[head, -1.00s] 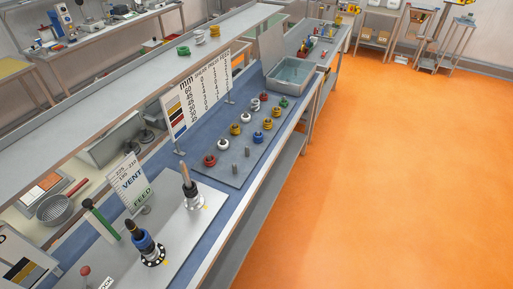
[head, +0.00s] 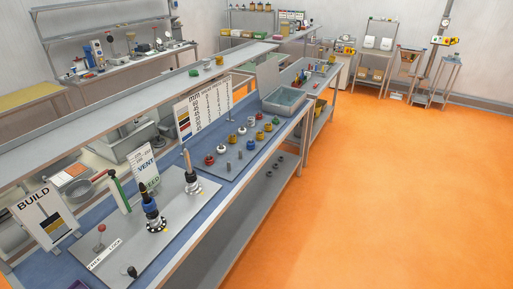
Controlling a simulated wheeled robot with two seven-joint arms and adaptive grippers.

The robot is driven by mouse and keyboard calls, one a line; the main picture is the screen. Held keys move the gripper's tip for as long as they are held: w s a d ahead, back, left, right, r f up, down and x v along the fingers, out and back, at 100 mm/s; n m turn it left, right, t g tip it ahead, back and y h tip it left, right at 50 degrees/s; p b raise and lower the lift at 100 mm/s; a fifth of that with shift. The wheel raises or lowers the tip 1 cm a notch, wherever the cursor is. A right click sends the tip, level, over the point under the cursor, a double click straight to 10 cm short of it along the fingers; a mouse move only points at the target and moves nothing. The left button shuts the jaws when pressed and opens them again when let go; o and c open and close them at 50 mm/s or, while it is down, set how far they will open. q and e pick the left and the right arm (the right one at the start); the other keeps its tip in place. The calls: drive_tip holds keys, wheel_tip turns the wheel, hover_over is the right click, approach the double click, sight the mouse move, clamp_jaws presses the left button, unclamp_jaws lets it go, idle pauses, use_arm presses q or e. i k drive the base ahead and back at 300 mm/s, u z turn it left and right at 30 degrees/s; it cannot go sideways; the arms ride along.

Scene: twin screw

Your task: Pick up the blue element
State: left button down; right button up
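A second blue piece (head: 152,210) is around a dark upright shaft on the grey plate nearer to me, above a black and white flange (head: 156,225). Neither of my grippers is in view.
Red, white and yellow elements (head: 232,139) fill the other row. A grey bin (head: 285,100) stands beyond the board. The orange floor (head: 390,190) at right is clear.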

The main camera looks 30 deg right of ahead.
sight(250, 146)
drive_tip(key=z, duration=0.75)
drive_tip(key=i, duration=0.7)
drive_tip(key=z, duration=0.65)
drive_tip(key=i, duration=1.45)
drive_tip(key=u, duration=0.75)
